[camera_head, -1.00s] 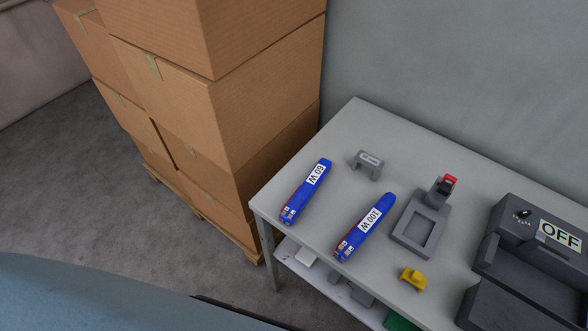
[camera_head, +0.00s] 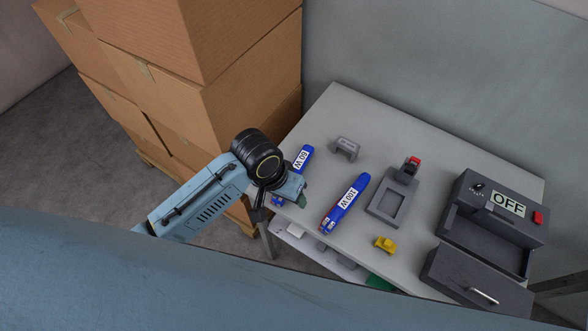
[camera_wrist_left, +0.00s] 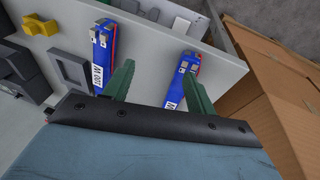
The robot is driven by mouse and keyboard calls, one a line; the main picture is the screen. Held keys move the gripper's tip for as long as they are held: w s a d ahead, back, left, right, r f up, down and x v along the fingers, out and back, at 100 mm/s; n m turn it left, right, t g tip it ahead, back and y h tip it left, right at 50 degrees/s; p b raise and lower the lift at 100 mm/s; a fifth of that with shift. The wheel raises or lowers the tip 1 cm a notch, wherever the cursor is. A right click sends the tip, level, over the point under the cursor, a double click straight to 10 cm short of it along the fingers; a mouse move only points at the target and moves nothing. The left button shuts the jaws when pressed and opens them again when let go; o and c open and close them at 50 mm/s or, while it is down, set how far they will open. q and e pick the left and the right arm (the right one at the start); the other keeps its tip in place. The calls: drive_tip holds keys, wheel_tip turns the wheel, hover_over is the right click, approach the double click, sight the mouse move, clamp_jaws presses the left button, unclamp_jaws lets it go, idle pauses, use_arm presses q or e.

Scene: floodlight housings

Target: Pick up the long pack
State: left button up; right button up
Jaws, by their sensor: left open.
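Two blue packs with white labels lie on the grey table. The "60 W" pack (camera_head: 303,160) is on the left, partly hidden by my left gripper (camera_head: 297,196). The "100 W" pack (camera_head: 344,203) lies to its right, in full view, and looks slightly longer. In the left wrist view my left gripper (camera_wrist_left: 158,62) is open and empty, its green fingers spread. There the 100 W pack (camera_wrist_left: 102,48) shows beside the left finger. The 60 W pack (camera_wrist_left: 185,72) is partly behind the right finger. My right gripper is not in view.
On the table stand a grey bracket (camera_head: 345,148), a grey fixture with a red part (camera_head: 392,196), a yellow piece (camera_head: 385,244) and a dark box marked OFF (camera_head: 497,220) with a drawer (camera_head: 478,283). Stacked cartons (camera_head: 200,95) stand close left of the table.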

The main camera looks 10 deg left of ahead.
use_arm(q)
drive_tip(key=w+a+r+g+y+p, duration=0.1)
drive_tip(key=w+a+r+y, duration=0.15)
drive_tip(key=w+r, duration=0.4)
drive_tip(key=f, duration=0.4)
drive_tip(key=s+f+b, duration=0.1)
drive_tip(key=f, duration=0.1)
drive_tip(key=shift+s+d+f, duration=0.1)
drive_tip(key=shift+d+f, duration=0.1)
drive_tip(key=shift+d, duration=0.2)
drive_tip(key=f, duration=0.5)
drive_tip(key=shift+w+a+f+b, duration=0.2)
drive_tip(key=shift+f+b, duration=0.1)
drive_tip(key=shift+b, duration=0.1)
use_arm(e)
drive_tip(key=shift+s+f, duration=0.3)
use_arm(q)
drive_tip(key=shift+r, duration=0.1)
drive_tip(key=c, duration=1.1)
